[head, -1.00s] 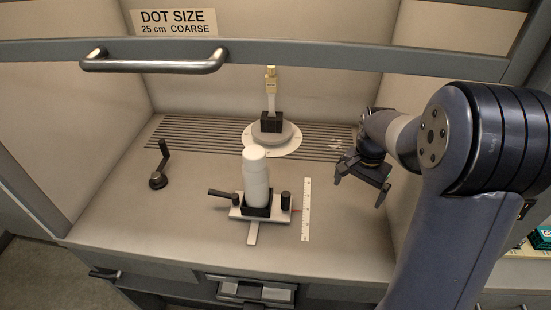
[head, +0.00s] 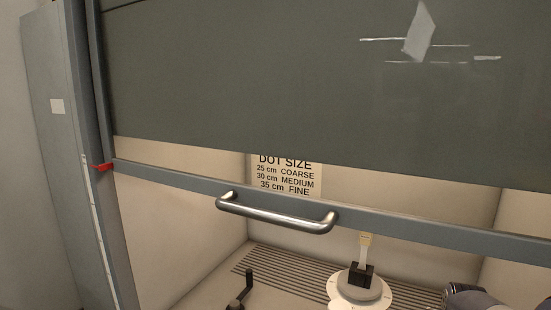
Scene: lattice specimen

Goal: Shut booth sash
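The booth sash has a grey-blue bottom bar (head: 170,178) that crosses the head view, sloping down to the right. A curved metal handle (head: 275,212) is fixed to its front. The booth is open below the bar, and its interior shows there. A dark grey panel (head: 250,80) covers the front above; a see-through strip lies between it and the bar. Only a top piece of my wrist shows at the bottom right, inside the opening. My gripper's fingers are out of view, and nothing of mine touches the handle.
Inside stand a hand crank (head: 241,288) and a round white turntable (head: 375,293) with a black block and a pale-tipped brush. A distance sign (head: 285,176) is on the back wall. A red pointer (head: 101,167) sits at the left frame beside a scale strip.

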